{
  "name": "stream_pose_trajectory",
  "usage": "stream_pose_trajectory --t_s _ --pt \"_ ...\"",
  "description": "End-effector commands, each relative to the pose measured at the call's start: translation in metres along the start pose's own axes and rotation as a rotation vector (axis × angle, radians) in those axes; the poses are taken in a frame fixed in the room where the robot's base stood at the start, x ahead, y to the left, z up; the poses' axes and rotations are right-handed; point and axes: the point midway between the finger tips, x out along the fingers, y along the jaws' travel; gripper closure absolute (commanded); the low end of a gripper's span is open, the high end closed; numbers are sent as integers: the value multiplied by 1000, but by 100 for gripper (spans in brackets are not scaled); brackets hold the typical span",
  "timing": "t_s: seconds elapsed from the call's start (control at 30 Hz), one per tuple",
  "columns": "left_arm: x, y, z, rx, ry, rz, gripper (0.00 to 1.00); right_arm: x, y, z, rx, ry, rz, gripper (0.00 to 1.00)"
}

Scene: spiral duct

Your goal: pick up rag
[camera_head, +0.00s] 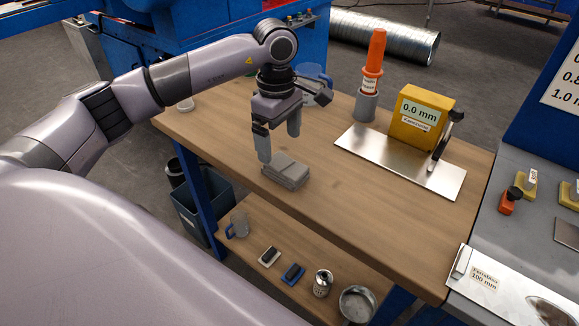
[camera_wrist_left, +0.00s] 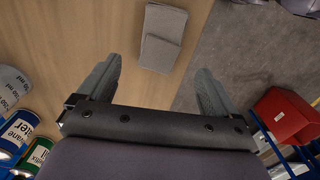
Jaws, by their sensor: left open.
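The rag (camera_head: 285,172) is a grey folded cloth lying flat near the front edge of the wooden table (camera_head: 390,210). It also shows at the top of the left wrist view (camera_wrist_left: 162,38), ahead of the fingers and roughly centred between them. My left gripper (camera_head: 279,146) is open and empty, pointing down just above and behind the rag. Its two fingers show spread apart in the left wrist view (camera_wrist_left: 160,70), with the rag not between them. My right gripper is not in view.
Labelled cans (camera_wrist_left: 15,135) show left in the wrist view. A lower shelf (camera_head: 260,225) holds small items. The tabletop right of the rag is clear.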

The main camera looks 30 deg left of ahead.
Motion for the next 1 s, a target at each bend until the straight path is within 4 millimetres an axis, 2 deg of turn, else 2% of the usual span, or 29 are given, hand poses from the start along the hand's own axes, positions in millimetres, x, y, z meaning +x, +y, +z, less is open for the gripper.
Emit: stream_pose_trajectory --t_s 0.1,0.27,0.53,0.83,1.0 --pt "6 0 -6 0 23 -3 7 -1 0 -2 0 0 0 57" --pt "24 0 -5 0 21 -3 7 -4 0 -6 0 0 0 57" --pt "62 0 -5 0 18 -2 7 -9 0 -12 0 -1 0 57" --pt "68 1 -5 0 18 1 7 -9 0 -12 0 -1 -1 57" --pt "68 1 -5 0 17 1 62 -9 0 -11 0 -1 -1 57"
